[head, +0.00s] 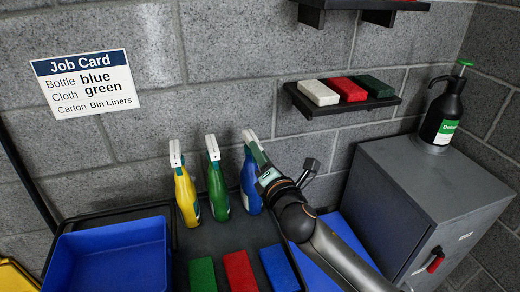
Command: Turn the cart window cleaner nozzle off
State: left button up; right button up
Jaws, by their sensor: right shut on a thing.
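Three spray bottles stand in a row at the back of the dark cart (215,240): a yellow bottle (187,195), a green bottle (218,190) and a blue bottle (249,185). The yellow and green ones have white spray heads. My right gripper (260,162) is at the top of the blue bottle, shut on its nozzle (250,139). The gripper hides part of the spray head and the bottle's right side, so the nozzle's setting cannot be read. Which bottle holds window cleaner cannot be read either. My left gripper is not in view.
A blue tray (110,233) is at the left. Green, red and blue cloths (240,270) lie on the cart's front. A wall shelf (340,106) is above right, and a grey cabinet (425,185) bears a black sprayer (441,115). A job card (85,80) reads "Bottle blue".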

jog(key=n, duration=0.6)
jog(key=shift+d+n, duration=0.1)
jog(key=shift+n, duration=0.3)
jog(key=shift+o, duration=0.2)
jog(key=n, duration=0.4)
jog(key=shift+n, duration=0.3)
jog(key=o, duration=0.7)
jog(key=shift+s, duration=0.1)
jog(key=v, duration=0.6)
jog(key=shift+s+d, duration=0.1)
jog(key=shift+s, duration=0.3)
